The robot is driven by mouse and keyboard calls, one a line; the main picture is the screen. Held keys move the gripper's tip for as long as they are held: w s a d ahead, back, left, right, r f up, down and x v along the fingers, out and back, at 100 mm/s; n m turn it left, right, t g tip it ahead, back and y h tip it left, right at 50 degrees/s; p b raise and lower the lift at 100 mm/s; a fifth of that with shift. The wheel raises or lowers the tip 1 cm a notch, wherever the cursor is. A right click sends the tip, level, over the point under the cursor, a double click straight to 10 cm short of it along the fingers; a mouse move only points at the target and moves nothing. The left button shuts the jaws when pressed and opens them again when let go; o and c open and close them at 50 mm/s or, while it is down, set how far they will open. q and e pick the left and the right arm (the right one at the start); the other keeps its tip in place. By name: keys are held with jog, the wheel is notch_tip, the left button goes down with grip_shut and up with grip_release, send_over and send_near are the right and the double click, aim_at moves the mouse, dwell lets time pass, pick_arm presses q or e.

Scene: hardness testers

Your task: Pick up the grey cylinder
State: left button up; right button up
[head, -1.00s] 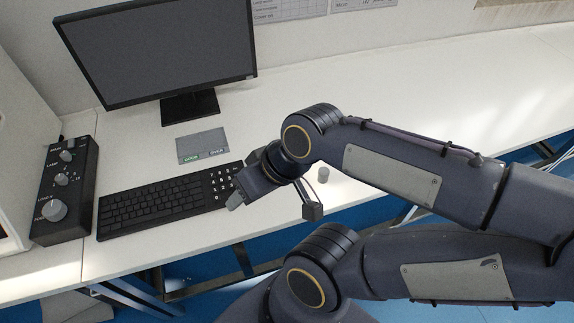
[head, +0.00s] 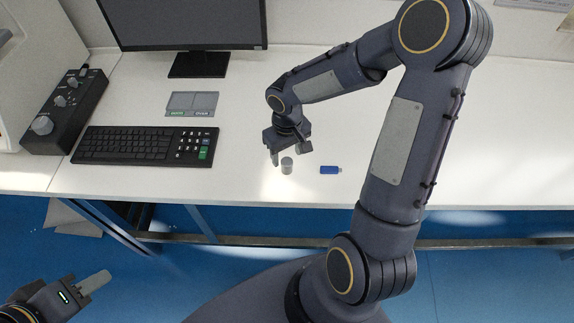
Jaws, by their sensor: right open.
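The grey cylinder (head: 287,165) is small and stands upright on the white table near its front edge, to the right of the keyboard. My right gripper (head: 289,156) is open and points down just over the cylinder. One finger shows to the left of it and the other to the upper right. I cannot tell whether either finger touches it. My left gripper (head: 97,283) is at the bottom left, low in front of the table and far from the cylinder. One of its fingers shows, and its opening cannot be made out.
A blue USB stick (head: 330,170) lies just right of the cylinder. The black keyboard (head: 140,146), a grey two-part plate (head: 191,104), a monitor (head: 185,25) and a black knob box (head: 64,112) stand to the left. The white table (head: 490,150) is clear on the right.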

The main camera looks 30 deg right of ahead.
aim_at(286, 161)
notch_tip(286, 161, down, 5)
jog(key=shift+a+f, duration=0.1)
jog(key=c, duration=1.1)
